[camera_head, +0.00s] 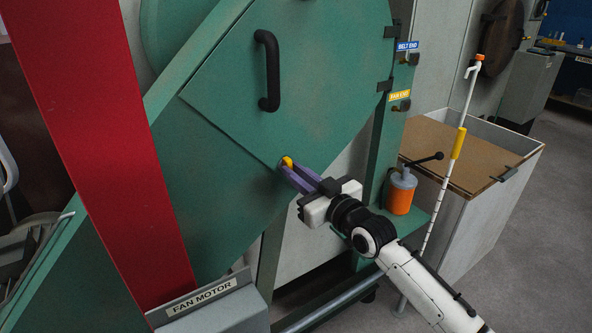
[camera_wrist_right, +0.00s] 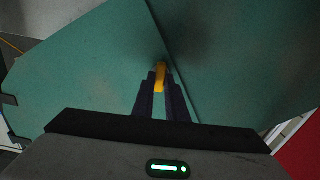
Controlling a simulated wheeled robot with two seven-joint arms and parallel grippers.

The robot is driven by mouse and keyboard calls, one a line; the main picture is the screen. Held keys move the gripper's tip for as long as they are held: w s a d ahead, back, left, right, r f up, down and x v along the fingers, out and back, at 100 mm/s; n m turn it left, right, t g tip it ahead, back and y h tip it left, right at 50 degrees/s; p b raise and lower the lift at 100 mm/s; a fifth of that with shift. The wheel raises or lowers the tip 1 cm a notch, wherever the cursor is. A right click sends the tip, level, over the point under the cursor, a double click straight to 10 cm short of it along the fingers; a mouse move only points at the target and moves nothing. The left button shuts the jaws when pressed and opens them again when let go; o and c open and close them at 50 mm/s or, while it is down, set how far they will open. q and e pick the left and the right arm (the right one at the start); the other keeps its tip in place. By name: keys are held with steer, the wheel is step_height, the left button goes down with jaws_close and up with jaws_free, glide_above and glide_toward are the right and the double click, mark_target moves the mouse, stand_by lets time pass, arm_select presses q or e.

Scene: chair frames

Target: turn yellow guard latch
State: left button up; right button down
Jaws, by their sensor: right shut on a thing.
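The yellow latch (camera_head: 287,162) sits at the lower corner of the green guard panel (camera_head: 330,70). My right gripper (camera_head: 292,170) reaches it from the lower right, with its purple fingers shut on the latch. In the right wrist view the latch (camera_wrist_right: 161,77) stands upright between the two fingertips (camera_wrist_right: 161,86), close to a seam in the green guard. The fingers hide part of the latch. My left gripper is not in view.
A black handle (camera_head: 268,70) is on the guard panel. A red beam (camera_head: 100,130) crosses at the left, above a box labelled FAN MOTOR (camera_head: 202,297). An orange container (camera_head: 401,192) and a striped white pole (camera_head: 447,170) stand right of the guard, near an open bin (camera_head: 470,165).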

steer(key=shift+m, duration=0.6)
steer(key=c, duration=1.8)
jaws_free()
steer(key=shift+o, duration=0.2)
steer(key=v, duration=1)
steer(key=shift+s+p, duration=0.2)
steer(key=shift+p, duration=0.15)
steer(key=s+d+f+m+g+h, duration=0.1)
steer(key=s+d+f+g+h, duration=0.1)
steer(key=s+f, duration=1.3)
steer(key=s+d+f+m+g+h, duration=0.2)
steer(key=s+d+f+g+h, duration=0.1)
steer(key=s+f, duration=1.3)
steer(key=shift+s+d+f+m+g+h, duration=0.2)
steer(key=shift+s+f+m+g+h, duration=0.1)
steer(key=shift+f+g+h, duration=0.65)
